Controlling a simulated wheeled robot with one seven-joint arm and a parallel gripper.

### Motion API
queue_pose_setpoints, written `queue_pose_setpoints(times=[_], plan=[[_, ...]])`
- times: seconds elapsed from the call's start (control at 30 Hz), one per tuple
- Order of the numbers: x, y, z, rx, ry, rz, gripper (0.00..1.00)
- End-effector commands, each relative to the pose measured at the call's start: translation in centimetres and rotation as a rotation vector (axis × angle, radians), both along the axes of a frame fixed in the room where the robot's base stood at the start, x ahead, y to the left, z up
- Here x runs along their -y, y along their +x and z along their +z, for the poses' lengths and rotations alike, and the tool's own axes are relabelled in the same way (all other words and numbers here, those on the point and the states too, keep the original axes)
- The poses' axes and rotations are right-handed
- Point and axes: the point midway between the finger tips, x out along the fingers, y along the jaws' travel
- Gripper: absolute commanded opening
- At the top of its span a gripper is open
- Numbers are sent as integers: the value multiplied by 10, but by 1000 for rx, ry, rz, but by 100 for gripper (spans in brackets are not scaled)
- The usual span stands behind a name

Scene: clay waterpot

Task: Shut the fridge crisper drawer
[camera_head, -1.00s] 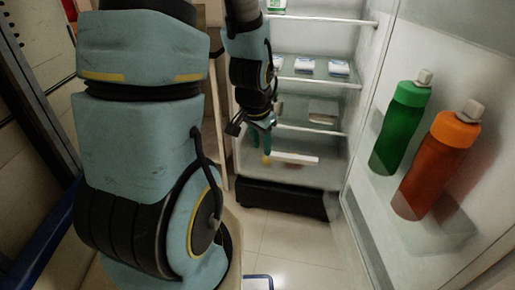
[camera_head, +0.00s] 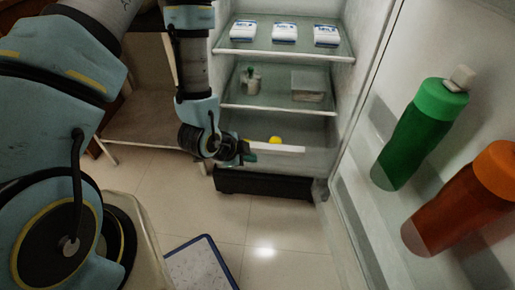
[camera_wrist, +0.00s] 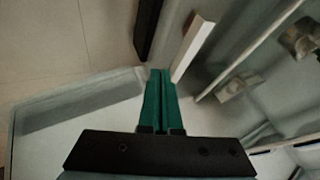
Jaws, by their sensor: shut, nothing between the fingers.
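The crisper drawer (camera_head: 315,158) is the clear bin at the bottom of the open fridge, with a white handle strip (camera_head: 278,148) across its front. A yellow round item (camera_head: 275,140) shows just above the strip. I cannot tell how far out the drawer stands. My gripper (camera_head: 250,152) is at the left end of the strip, its green fingers closed together and empty. In the wrist view, the fingertips (camera_wrist: 160,74) are beside the near end of the white strip (camera_wrist: 194,46); whether they touch it is unclear.
The open fridge door on the right holds a green bottle (camera_head: 420,135) and an orange bottle (camera_head: 465,205). Shelves above the drawer carry white packs (camera_head: 284,33) and a clear box (camera_head: 308,86). A black fridge base (camera_head: 265,184) is below.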

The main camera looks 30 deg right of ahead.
Motion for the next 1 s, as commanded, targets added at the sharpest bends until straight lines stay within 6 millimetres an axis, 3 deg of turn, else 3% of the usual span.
queue_pose_setpoints(times=[0.37, 0.6, 1.0], plan=[[45, 11, -61, -1, 0, 3, 0], [64, 36, -57, -1, 0, 3, 0], [67, 41, -58, -1, 2, 2, 0]])
